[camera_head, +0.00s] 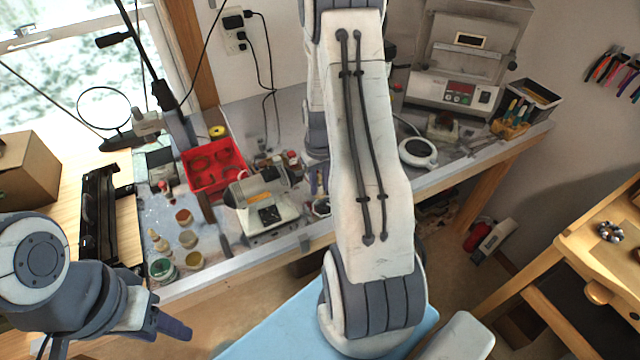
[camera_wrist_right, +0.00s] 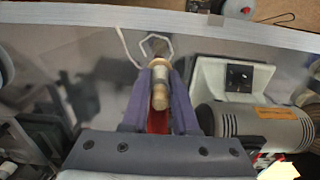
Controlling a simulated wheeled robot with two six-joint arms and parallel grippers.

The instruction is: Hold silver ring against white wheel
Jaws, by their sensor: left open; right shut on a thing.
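In the right wrist view, my right gripper (camera_wrist_right: 159,98) is shut on a pale wooden handle-like piece (camera_wrist_right: 160,92). A silver six-sided ring shape (camera_wrist_right: 156,36) shows just beyond its tip; I cannot tell whether they touch. In the head view my right gripper (camera_head: 318,178) is mostly hidden behind my arm, just right of the bench motor (camera_head: 262,200). The motor also shows on the right of the wrist view (camera_wrist_right: 260,128). I cannot make out its white wheel clearly. My left gripper (camera_head: 172,325) is open and empty at the lower left, in front of the bench.
A red tray (camera_head: 212,182) and several small jars (camera_head: 190,238) stand left of the motor. A round white device (camera_head: 418,152) and a large metal machine (camera_head: 468,70) are on the right of the bench. A wooden table (camera_head: 590,235) stands at far right.

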